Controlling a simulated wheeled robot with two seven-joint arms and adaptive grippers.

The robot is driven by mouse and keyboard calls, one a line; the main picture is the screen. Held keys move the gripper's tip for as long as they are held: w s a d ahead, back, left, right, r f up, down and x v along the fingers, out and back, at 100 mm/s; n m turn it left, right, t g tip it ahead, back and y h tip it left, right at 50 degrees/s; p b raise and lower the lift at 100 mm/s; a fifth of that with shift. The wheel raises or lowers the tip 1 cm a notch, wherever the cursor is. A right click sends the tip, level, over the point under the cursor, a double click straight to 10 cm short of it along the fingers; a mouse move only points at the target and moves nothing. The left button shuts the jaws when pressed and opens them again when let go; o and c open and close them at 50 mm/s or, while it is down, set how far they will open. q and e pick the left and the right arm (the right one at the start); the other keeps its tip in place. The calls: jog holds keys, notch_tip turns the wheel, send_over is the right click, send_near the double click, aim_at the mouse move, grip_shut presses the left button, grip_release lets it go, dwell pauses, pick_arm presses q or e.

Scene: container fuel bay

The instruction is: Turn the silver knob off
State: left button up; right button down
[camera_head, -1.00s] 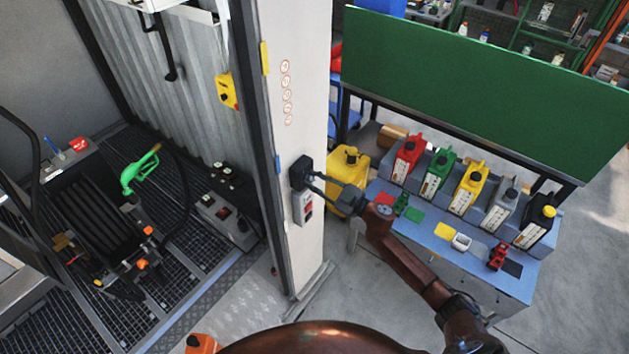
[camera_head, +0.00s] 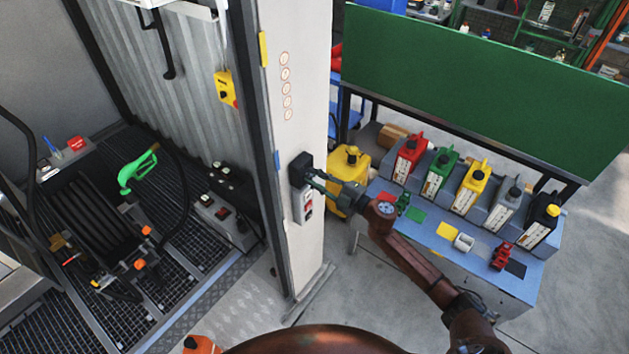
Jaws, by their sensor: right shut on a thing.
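A control box (camera_head: 303,205) with a dark upper part (camera_head: 300,168) and red and black switches is fixed to the white pillar (camera_head: 296,110). My right gripper (camera_head: 316,181) reaches it from the right, its fingers shut at the upper part of the box. The silver knob itself is hidden or too small to make out there; the fingers close on it at the box face. Which way the knob points cannot be seen. My left gripper is not in view.
A blue table (camera_head: 405,226) with several coloured canisters stands right of the pillar. A yellow canister (camera_head: 352,165) is behind my right gripper. A green panel (camera_head: 480,80) rises above the table. Left of the pillar are a green fuel nozzle (camera_head: 136,170) and grated floor.

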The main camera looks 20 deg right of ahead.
jog(key=n+b, duration=0.2)
jog(key=n, duration=0.3)
jog(key=shift+f+b, duration=0.15)
jog(key=shift+b, duration=0.25)
jog(key=shift+n, duration=0.3)
jog(key=c, duration=1.7)
grip_release()
jog(key=shift+s, duration=0.1)
jog(key=v, duration=1.2)
jog(key=shift+d, duration=0.1)
